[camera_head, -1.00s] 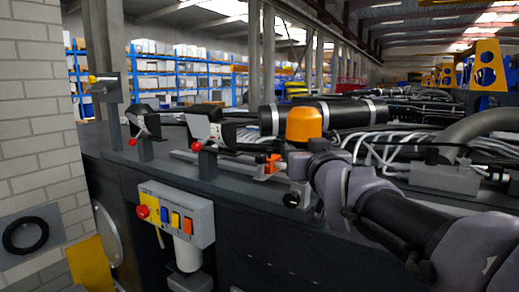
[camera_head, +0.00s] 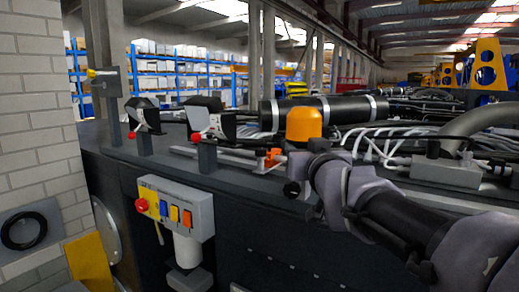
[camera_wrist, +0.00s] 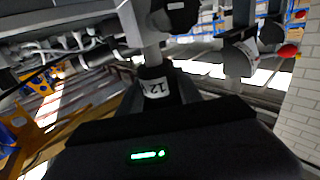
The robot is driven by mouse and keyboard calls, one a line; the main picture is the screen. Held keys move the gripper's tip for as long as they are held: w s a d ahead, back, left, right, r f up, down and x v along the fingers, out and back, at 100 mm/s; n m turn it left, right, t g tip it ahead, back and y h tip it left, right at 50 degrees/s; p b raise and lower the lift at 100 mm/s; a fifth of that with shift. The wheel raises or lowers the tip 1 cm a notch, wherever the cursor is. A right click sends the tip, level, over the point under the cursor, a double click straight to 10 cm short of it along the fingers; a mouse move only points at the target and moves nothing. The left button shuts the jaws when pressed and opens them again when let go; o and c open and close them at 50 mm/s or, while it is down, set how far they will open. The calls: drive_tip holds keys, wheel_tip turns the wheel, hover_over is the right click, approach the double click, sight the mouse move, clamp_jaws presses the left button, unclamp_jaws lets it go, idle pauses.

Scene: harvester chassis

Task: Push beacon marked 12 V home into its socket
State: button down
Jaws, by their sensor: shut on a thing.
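The beacon has an orange dome (camera_head: 304,124) that stands upright above the deck in the head view. In the wrist view its dark lower part (camera_wrist: 155,88) carries a white label with "12" readable. My gripper (camera_wrist: 160,97) is shut on this lower part, below the dome. A light grey post (camera_wrist: 143,22) lies in line with the beacon in the wrist view. I cannot tell how deep the beacon sits, as my gripper and wrist hide its lower end in the head view. The dome is not seen in the wrist view.
A grey control box (camera_head: 178,208) with coloured buttons hangs on the chassis front. Posts with red knobs (camera_head: 195,137) stand to the left. An orange clip (camera_head: 272,157) is close by my gripper. Black cylinders (camera_head: 325,111) and pale hoses (camera_head: 380,140) lie behind. A brick wall (camera_head: 38,110) bounds the left.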

drive_tip(key=shift+f+b, duration=1)
drive_tip(key=c, duration=0.7)
unclamp_jaws()
drive_tip(key=s+p, duration=0.2)
drive_tip(key=s, duration=1.5)
drive_tip(key=shift+s+d+p, duration=0.2)
drive_tip(key=shift+d+p, duration=0.05)
drive_tip(key=shift+p, duration=0.15)
